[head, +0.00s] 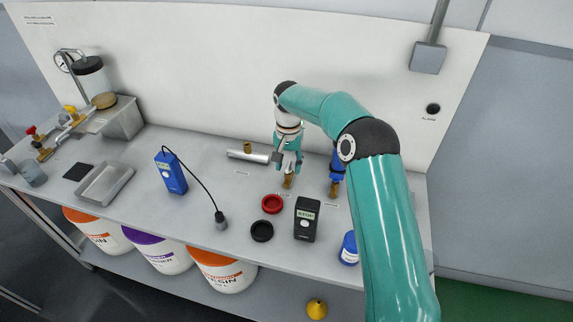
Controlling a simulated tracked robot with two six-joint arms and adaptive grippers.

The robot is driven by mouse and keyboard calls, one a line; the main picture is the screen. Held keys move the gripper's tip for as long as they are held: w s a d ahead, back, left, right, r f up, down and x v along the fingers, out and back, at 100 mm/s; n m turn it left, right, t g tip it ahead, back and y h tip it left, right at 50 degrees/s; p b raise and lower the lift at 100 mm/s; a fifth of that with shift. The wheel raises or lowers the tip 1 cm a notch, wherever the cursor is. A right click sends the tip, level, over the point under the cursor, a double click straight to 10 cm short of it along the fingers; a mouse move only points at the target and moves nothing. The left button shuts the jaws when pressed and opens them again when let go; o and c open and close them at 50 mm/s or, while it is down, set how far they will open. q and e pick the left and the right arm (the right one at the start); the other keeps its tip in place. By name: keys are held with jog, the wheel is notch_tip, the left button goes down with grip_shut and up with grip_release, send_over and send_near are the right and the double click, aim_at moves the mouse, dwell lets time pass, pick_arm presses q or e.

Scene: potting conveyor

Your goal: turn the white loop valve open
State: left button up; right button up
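My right arm reaches over the bench from the right and its gripper (288,167) points down near the back of the bench. A small brass fitting (288,182) stands directly below the fingers. Whatever sits on top of it is hidden by the gripper, and I cannot make out a white loop handle. I cannot tell whether the fingers touch anything or how far apart they are. A blue-topped valve on a brass base (335,187) stands just to the right, partly behind my arm. My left gripper is not in view.
A metal cylinder (241,154) lies left of the gripper. In front are a red ring (271,204), a black ring (262,231), a black timer (307,219) and a blue-lidded jar (349,249). A blue meter (171,174) with a cabled probe stands left.

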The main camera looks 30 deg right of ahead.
aim_at(288, 165)
jog(key=shift+r, duration=0.45)
notch_tip(288, 165, up, 11)
dwell(0.4)
dwell(0.4)
